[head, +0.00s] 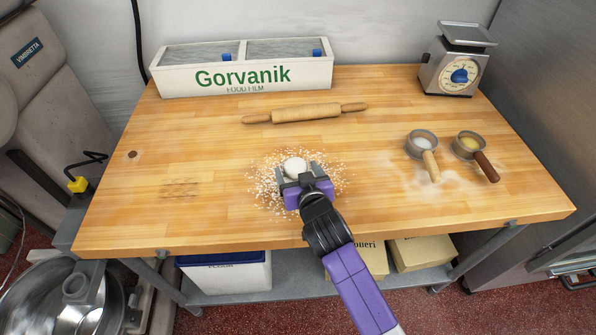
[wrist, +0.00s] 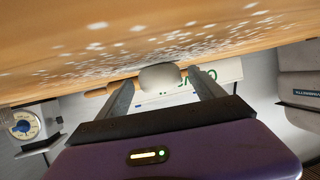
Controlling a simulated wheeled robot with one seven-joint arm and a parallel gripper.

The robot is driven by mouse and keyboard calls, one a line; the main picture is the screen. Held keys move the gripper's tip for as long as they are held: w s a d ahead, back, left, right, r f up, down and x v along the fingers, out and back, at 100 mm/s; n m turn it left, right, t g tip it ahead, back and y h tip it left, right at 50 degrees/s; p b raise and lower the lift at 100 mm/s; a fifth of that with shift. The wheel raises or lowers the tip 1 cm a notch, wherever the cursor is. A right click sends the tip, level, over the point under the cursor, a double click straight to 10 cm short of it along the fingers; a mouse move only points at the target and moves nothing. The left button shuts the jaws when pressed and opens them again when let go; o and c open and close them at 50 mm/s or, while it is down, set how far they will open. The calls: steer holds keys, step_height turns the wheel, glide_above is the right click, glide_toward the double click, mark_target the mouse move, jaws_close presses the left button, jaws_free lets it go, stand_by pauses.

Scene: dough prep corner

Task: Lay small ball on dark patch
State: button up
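The small ball (head: 295,165) is pale dough on the flour-dusted middle of the wooden table. It also shows in the wrist view (wrist: 160,76), which is upside down. My gripper (head: 296,174) is open, with its fingers low over the flour. The ball lies between the fingertips, toward their far end, with a small gap showing on each side in the wrist view. A dark patch (head: 180,188), a brownish streaked mark on the wood, lies to the left of the flour. It is bare.
A small round dark spot (head: 132,154) marks the table farther left. A rolling pin (head: 305,113) lies behind the ball. A film box (head: 245,76) and a scale (head: 458,62) stand at the back. Two scoops (head: 423,146) (head: 470,146) lie right. The wood between flour and patch is clear.

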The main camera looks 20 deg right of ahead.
steer(key=shift+s+f, duration=0.25)
steer(key=shift+f, duration=0.65)
steer(key=shift+r+p, duration=0.25)
steer(key=shift+p, duration=0.15)
steer(key=v, duration=0.4)
steer(key=r+v, duration=0.1)
steer(key=v, duration=0.3)
steer(key=b+v, duration=0.1)
steer(key=v, duration=0.3)
steer(key=shift+w+r, duration=0.2)
steer(key=shift+w, duration=0.1)
steer(key=s+f+n+y, duration=0.1)
steer(key=s+f, duration=0.1)
steer(key=s, duration=0.7)
steer(key=s+f+n+y, duration=0.1)
steer(key=s+f, duration=0.1)
steer(key=s, duration=0.8)
steer(key=s+r, duration=0.4)
steer(key=s, duration=0.3)
steer(key=s+d+r+t, duration=0.1)
steer(key=s+r, duration=0.2)
steer(key=s, duration=0.3)
steer(key=shift+s+d+r, duration=0.3)
steer(key=shift+s+r, duration=0.05)
steer(key=shift+r, duration=0.05)
